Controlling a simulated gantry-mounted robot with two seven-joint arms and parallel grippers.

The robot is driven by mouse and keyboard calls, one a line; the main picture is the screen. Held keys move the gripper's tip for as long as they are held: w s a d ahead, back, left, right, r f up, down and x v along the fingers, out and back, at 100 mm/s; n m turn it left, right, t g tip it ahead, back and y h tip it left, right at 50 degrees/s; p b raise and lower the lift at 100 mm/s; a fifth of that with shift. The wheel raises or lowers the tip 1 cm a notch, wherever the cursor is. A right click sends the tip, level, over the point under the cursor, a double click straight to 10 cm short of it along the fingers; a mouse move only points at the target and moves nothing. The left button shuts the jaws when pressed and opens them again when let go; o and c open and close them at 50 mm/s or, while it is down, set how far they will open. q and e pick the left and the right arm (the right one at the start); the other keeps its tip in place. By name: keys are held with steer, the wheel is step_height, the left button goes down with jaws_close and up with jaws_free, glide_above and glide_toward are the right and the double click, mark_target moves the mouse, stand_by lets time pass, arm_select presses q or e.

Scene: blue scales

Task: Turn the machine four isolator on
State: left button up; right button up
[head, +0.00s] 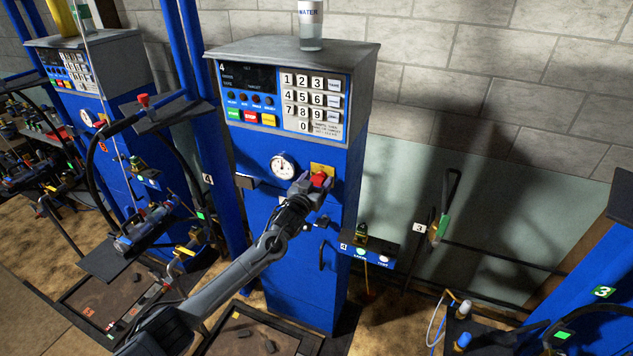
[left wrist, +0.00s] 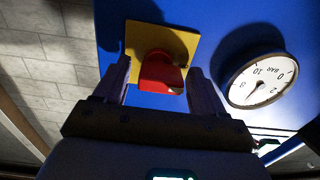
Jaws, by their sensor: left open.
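The machine four cabinet (head: 333,240) is blue with a grey top and a "4" at its upper left. Its isolator is a red knob (head: 319,180) on a yellow plate (head: 322,168), right of the round gauge. In the left wrist view the red knob (left wrist: 161,72) sits on the yellow plate (left wrist: 183,40), between the two fingers. My left gripper (head: 312,188) is at the knob, and in the left wrist view it is open (left wrist: 161,85), with a gap showing on both sides of the knob. My right gripper is in neither view.
A pressure gauge (head: 283,167) is beside the plate and close to one finger in the left wrist view (left wrist: 257,80). A keypad (head: 311,103) is above. A small box labelled 4 (head: 371,251) juts out at lower right. A water bottle (head: 311,28) stands on top.

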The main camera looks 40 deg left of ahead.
arm_select(q)
steer(key=c, duration=1)
steer(key=shift+o, duration=0.2)
steer(key=m+p, duration=0.1)
steer(key=m, duration=0.2)
steer(key=shift+r+m, duration=0.1)
steer(key=shift+m, duration=0.3)
steer(key=m, duration=0.4)
steer(key=shift+d+m+p, duration=0.15)
steer(key=shift+m+p, duration=0.25)
steer(key=m, duration=0.4)
steer(key=shift+d, duration=0.1)
steer(key=shift+m+p, duration=0.45)
steer(key=shift+m, duration=2.25)
